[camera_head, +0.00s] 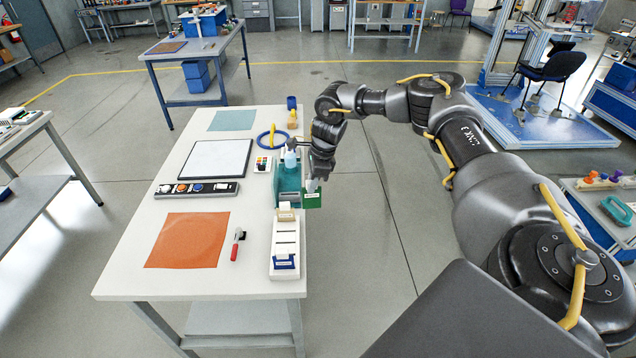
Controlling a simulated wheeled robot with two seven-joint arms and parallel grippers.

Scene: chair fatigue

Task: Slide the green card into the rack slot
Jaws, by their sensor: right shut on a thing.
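My right gripper (312,186) points down at the right edge of the white table and is shut on the green card (312,201). The card hangs upright with a small white label on it. The white rack (286,238) stands on the table's right edge, just nearer than the card and a little to its left. A beige card sits at the rack's far end (286,212) and a blue card (285,263) at its near end. Slots between them look empty. The card is apart from these slots. My left gripper is out of view.
A teal tray (289,198) with a spray bottle stands behind the rack. An orange mat (188,240), a red marker (236,249), a button strip (196,191), a white board (216,160) and a blue ring (262,140) lie on the table (130,270). Floor right of the table is clear.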

